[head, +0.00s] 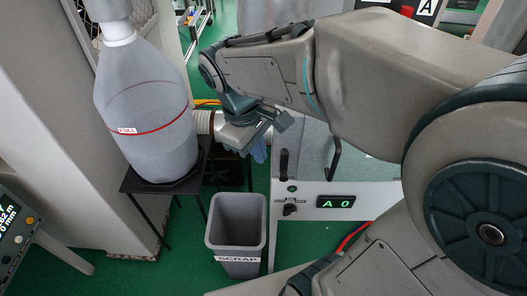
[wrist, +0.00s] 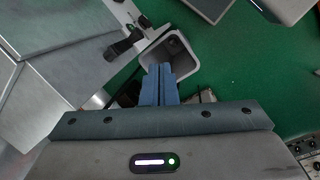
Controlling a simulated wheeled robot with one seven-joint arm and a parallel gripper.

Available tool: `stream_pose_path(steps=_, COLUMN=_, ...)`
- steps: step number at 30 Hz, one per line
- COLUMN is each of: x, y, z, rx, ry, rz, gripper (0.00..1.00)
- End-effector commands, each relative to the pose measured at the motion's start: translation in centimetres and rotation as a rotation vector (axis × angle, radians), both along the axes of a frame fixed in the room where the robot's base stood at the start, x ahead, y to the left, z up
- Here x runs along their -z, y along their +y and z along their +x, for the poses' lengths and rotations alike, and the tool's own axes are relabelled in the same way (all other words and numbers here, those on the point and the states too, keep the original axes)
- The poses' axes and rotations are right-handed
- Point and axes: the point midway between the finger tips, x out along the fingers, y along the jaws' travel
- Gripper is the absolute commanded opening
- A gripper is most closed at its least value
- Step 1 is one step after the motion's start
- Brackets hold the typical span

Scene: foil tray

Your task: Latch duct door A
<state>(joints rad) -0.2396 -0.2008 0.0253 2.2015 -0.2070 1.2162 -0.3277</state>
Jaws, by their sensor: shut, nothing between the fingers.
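The sign A (head: 425,7) is at the top right of the head view. Below my arm is a pale cabinet with an "A 0" display (head: 336,201) and a dark knob (head: 290,209). A dark upright handle (head: 284,163) stands at its left front edge, and a dark bar (head: 335,158) lies on its top. I cannot tell which part is duct door A or its latch; my arm covers much of the area. My gripper (head: 259,150) points down beside the cabinet's left side. In the wrist view, its blue fingers (wrist: 158,84) are shut and empty.
A grey SCRAP bin (head: 236,228) stands on the green floor (head: 185,245) left of the cabinet; its rim shows in the wrist view (wrist: 190,66). A large grey FULL container (head: 147,105) sits on a black stand (head: 160,185).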

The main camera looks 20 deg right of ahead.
Motion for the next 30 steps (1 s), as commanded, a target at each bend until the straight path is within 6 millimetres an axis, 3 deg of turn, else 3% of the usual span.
stream_pose_path(steps=6, x=1.3, y=3.4, z=3.6, rx=-0.342, ry=0.238, rz=-0.176, gripper=0.00)
stream_pose_path(steps=12, x=1.9, y=5.2, z=5.1, rx=-0.499, ry=0.358, rz=-0.267, gripper=0.00)
stream_pose_path(steps=30, x=2.7, y=5.0, z=5.3, rx=-0.529, ry=0.386, rz=-0.286, gripper=0.00)
